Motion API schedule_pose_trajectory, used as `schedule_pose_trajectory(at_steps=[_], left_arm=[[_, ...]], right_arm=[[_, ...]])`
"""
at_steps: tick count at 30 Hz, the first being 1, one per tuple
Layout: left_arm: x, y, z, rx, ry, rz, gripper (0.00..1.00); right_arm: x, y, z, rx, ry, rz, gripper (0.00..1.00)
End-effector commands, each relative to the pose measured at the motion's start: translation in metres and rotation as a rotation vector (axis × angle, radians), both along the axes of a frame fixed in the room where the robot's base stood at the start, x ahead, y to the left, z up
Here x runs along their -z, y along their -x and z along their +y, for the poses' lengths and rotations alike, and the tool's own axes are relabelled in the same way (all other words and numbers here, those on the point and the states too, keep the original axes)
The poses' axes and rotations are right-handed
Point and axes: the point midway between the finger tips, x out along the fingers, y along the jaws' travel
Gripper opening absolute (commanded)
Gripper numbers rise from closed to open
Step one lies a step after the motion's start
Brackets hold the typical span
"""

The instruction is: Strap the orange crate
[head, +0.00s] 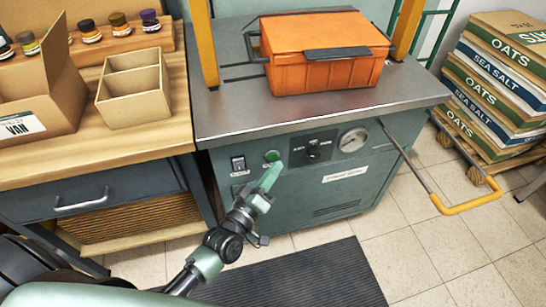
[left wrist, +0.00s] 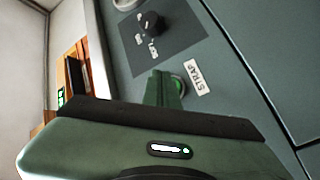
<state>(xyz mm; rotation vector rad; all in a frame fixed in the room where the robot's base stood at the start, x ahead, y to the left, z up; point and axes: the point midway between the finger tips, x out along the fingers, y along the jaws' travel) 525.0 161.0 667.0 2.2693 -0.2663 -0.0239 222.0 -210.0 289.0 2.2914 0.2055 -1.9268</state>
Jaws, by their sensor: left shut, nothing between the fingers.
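The orange crate (head: 326,76) stands lidded on the steel top (head: 215,112) of the strapping machine, between the yellow posts of its arch (head: 205,45). It has dark handles, and no strap shows around it. My left gripper (head: 270,174) is shut and empty at the machine's front panel, its tip just below the green button (head: 272,155). In the left wrist view the shut fingers (left wrist: 165,88) partly cover the green button (left wrist: 177,84), beside a label reading STRAP (left wrist: 198,78). I cannot tell whether they touch it. My right gripper is not in view.
A dial (head: 313,149), a gauge (head: 352,139) and a switch (head: 238,163) sit on the panel. A yellow-gripped handle (head: 468,204) juts out at right. A wooden bench (head: 150,133) with cartons and jars adjoins at left. Stacked sacks (head: 497,75) stand right; a dark mat (head: 300,277) lies in front.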

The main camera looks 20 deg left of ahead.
Motion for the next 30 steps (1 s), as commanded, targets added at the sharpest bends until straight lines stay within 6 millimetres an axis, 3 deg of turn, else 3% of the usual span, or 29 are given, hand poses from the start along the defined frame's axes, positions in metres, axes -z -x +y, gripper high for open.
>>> schedule_pose_trajectory(at_steps=[30], left_arm=[[-0.0003,-0.0086,0.0059,0.000,0.000,0.000,0.00]], right_arm=[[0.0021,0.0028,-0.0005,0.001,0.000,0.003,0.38]])
